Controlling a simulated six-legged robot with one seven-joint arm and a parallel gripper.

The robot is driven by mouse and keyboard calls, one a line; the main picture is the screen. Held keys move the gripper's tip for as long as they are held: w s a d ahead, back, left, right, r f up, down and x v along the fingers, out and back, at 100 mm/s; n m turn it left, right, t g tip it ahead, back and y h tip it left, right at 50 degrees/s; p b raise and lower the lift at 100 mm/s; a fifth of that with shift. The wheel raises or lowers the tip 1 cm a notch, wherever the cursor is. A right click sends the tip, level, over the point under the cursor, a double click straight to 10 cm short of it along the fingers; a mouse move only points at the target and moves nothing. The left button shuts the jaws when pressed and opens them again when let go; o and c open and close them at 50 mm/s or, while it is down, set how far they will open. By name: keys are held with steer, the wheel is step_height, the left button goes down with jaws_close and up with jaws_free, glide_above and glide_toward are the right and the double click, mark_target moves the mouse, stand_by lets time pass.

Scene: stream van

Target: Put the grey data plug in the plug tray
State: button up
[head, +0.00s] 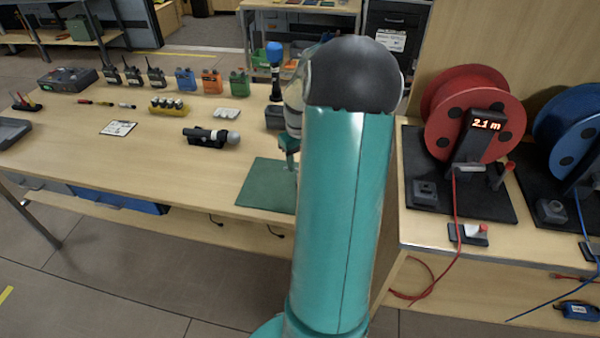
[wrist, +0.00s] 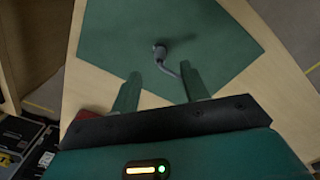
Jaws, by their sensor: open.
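A grey plug (wrist: 160,50) with a short grey cable shows in the wrist view over the green mat (wrist: 150,20). It looks to lie on the mat, just beyond my fingertips, with its cable curving back toward the right finger. My gripper (wrist: 161,72) is open, and nothing is clamped between its fingers. In the head view my gripper (head: 288,152) is low over the green mat (head: 262,188), mostly hidden by my arm, and the plug is hidden there. A grey tray (head: 12,132) is cut by the left edge; I cannot tell if it is the plug tray.
A microphone (head: 212,137) lies on a black stand left of the mat. Radios, packs and a yellow battery holder (head: 169,108) stand behind it. Red (head: 468,110) and blue (head: 570,120) cable reels stand at right. The front-left tabletop is mostly clear.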

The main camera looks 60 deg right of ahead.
steer(key=shift+r, duration=1.8)
steer(key=shift+a, duration=0.2)
steer(key=a+r+n+t, duration=0.1)
steer(key=a+r, duration=0.3)
steer(key=a, duration=0.6)
steer(key=a+r+n+t+h, duration=0.1)
steer(key=a+r, duration=0.4)
steer(key=a, duration=0.6)
steer(key=w+a+r+n+t, duration=0.1)
steer(key=a+r, duration=0.4)
steer(key=a, duration=0.5)
steer(key=shift+a+r+h, duration=0.15)
steer(key=shift+a+h, duration=0.1)
steer(key=shift+h, duration=0.15)
steer(key=s+a+t, duration=0.1)
steer(key=s+a, duration=0.1)
steer(key=a, duration=0.1)
steer(key=s+a+y, duration=0.1)
steer(key=s+a, duration=0.1)
steer(key=a, duration=0.1)
steer(key=s+a+n+t+y, duration=0.1)
steer(key=s+a, duration=0.1)
steer(key=a, duration=0.2)
steer(key=shift+s+r+t, duration=0.25)
steer(key=shift+s+t, duration=0.05)
steer(key=shift+s, duration=0.1)
steer(key=shift+c, duration=0.4)
